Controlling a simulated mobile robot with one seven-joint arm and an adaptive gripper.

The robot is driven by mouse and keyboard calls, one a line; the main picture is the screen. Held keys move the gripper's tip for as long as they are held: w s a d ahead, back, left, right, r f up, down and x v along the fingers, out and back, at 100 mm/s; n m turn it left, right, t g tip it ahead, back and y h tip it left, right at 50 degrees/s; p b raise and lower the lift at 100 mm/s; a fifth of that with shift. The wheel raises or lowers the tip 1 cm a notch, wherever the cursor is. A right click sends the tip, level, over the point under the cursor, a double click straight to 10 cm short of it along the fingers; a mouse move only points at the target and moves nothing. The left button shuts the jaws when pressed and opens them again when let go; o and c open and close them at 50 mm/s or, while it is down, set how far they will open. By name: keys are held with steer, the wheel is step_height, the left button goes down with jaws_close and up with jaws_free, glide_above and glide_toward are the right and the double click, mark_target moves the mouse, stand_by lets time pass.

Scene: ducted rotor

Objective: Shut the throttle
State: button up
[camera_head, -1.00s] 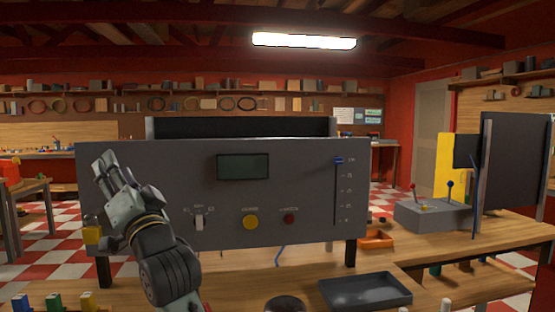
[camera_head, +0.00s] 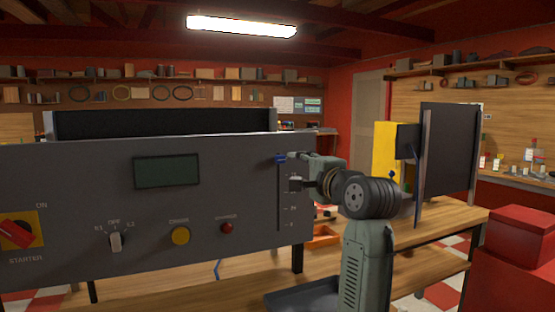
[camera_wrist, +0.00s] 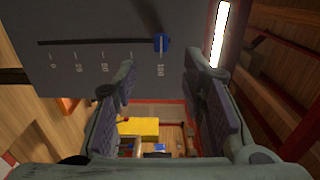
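The throttle is a vertical slot on the grey panel (camera_head: 75,190) with a blue slider knob (camera_head: 280,158) at its top end. In the wrist view the blue knob (camera_wrist: 161,43) sits by the 100 mark, and the scale runs left to 0 along the dark slot (camera_wrist: 95,42). My gripper (camera_head: 298,172) is at the slot's right side, close to the knob. The wrist view shows my gripper (camera_wrist: 160,72) open, its fingers apart with nothing between them. The knob appears just beyond the fingertips; I cannot tell whether they touch it.
The panel also carries a dark display (camera_head: 167,171), a selector switch (camera_head: 116,241), a yellow button (camera_head: 180,236), a red button (camera_head: 227,227) and a red starter switch (camera_head: 18,231). An orange tray (camera_head: 325,235) lies behind my arm. Red boxes (camera_head: 515,260) stand at right.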

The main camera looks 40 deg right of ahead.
mark_target(282, 160)
steer(key=p+x, duration=0.4)
steer(key=x, duration=0.5)
steer(key=shift+w+d+r, duration=0.15)
steer(key=shift+w, duration=0.05)
steer(key=shift+w+d, duration=0.1)
steer(key=shift+w, duration=0.35)
steer(key=shift+c, duration=0.2)
jaws_close()
